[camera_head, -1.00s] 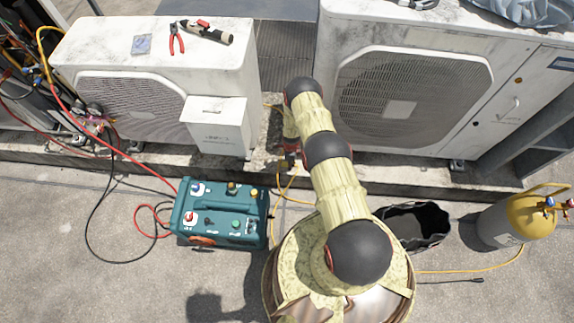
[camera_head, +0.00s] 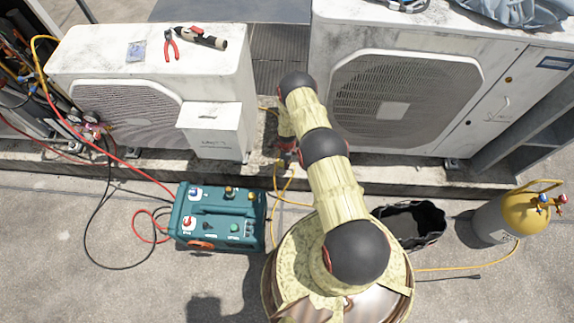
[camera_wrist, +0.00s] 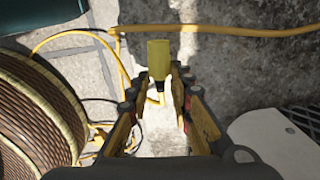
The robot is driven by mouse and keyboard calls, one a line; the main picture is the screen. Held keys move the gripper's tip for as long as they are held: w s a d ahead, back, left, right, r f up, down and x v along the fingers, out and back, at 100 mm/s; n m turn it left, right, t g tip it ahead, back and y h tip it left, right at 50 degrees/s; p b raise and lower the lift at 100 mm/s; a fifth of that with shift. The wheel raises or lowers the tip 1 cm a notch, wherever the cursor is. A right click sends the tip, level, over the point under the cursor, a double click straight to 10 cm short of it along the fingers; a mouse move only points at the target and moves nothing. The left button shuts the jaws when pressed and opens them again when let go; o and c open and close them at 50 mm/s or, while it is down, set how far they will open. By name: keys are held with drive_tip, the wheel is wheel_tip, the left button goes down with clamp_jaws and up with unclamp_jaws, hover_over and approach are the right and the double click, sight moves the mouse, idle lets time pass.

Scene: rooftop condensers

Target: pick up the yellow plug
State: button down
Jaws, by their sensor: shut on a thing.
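The yellow plug (camera_wrist: 158,58) stands out between the fingertips of my gripper (camera_wrist: 158,88) in the wrist view, with its wide yellow end away from the palm. A dark, narrower part and a piece of yellow cord show below it. My gripper is shut on the plug, with a finger on each side. In the head view my gripper (camera_head: 287,150) is low, by the gap between the two condensers. The plug is too small and too covered by my arm to make out there.
A teal machine (camera_head: 218,216) stands left of my arm. A black open bag (camera_head: 436,221) and a yellow-topped cylinder (camera_head: 513,217) stand to the right. Condensers flank the gap, left (camera_head: 130,108) and right (camera_head: 405,100).

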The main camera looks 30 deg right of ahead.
drive_tip(key=s+a+r+p, duration=0.6)
drive_tip(key=s+a+r, duration=0.3)
drive_tip(key=a, duration=0.1)
drive_tip(key=shift+a+r, duration=0.3)
drive_tip(key=shift+a, duration=0.05)
drive_tip(key=c, duration=2.1)
unclamp_jaws()
drive_tip(key=shift+c, duration=0.2)
drive_tip(key=c, duration=0.4)
clamp_jaws()
drive_tip(key=shift+w, duration=0.15)
